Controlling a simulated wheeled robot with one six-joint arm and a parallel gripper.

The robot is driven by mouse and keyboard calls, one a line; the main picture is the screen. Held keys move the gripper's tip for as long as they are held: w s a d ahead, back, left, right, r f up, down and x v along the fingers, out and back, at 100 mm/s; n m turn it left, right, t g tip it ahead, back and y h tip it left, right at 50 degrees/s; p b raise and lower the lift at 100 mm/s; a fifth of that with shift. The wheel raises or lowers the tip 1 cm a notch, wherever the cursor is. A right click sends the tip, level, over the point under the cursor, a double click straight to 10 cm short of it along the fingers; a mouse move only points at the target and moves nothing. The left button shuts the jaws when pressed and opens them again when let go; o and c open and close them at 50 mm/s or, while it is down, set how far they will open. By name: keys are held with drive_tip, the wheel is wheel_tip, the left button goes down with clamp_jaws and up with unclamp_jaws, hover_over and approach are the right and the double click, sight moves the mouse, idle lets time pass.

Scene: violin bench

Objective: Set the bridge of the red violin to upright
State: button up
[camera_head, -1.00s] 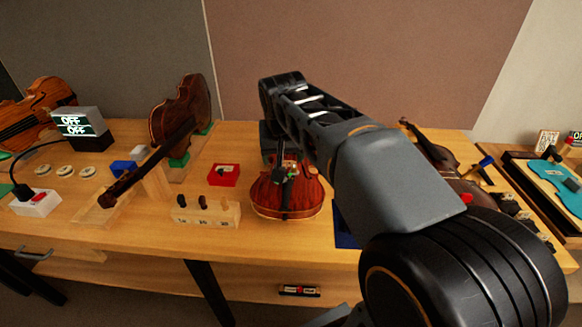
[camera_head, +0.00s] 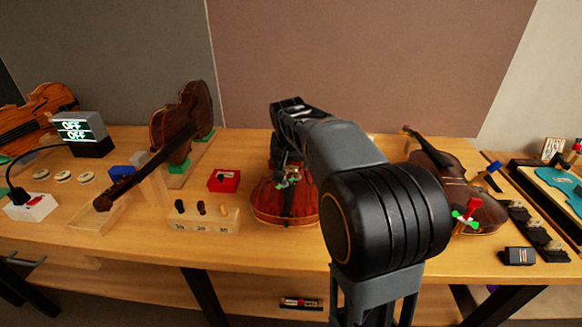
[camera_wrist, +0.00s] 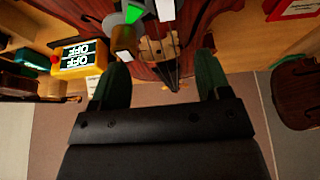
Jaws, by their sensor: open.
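The red violin (camera_head: 301,207) lies on the bench near the middle of the head view, its neck end partly hidden behind my arm. In the wrist view its red-brown body (camera_wrist: 195,22) fills the top middle. A small tan wooden piece that looks like the bridge (camera_wrist: 157,48) shows there beside the strings; I cannot tell its exact tilt. My gripper (camera_wrist: 160,72) is open, its two dark green fingers on either side of the strings, with nothing between them that I can see gripped. In the head view the fingers are hidden.
A green and white clip (camera_wrist: 133,13) is close to the bridge. A red tray (camera_head: 224,180) and a wooden peg block (camera_head: 203,218) stand left of the violin. A darker violin (camera_head: 455,195) lies to the right. A yellow box with an OFF display (camera_wrist: 80,58) shows in the wrist view.

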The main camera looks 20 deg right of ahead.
drive_tip(key=shift+x, duration=1.25)
drive_tip(key=shift+c, duration=0.4)
drive_tip(key=c, duration=0.8)
drive_tip(key=p, duration=0.3)
drive_tip(key=shift+w+r+g, duration=0.15)
drive_tip(key=shift+r+g, duration=0.15)
drive_tip(key=shift+c, duration=0.2)
drive_tip(key=shift+f+y, duration=0.25)
drive_tip(key=shift+y, duration=0.05)
drive_tip(key=o, duration=0.9)
drive_tip(key=v, duration=0.7)
drive_tip(key=p+v, duration=0.1)
drive_tip(key=v, duration=0.5)
drive_tip(key=shift+w+r, duration=0.15)
drive_tip(key=shift+r, duration=0.25)
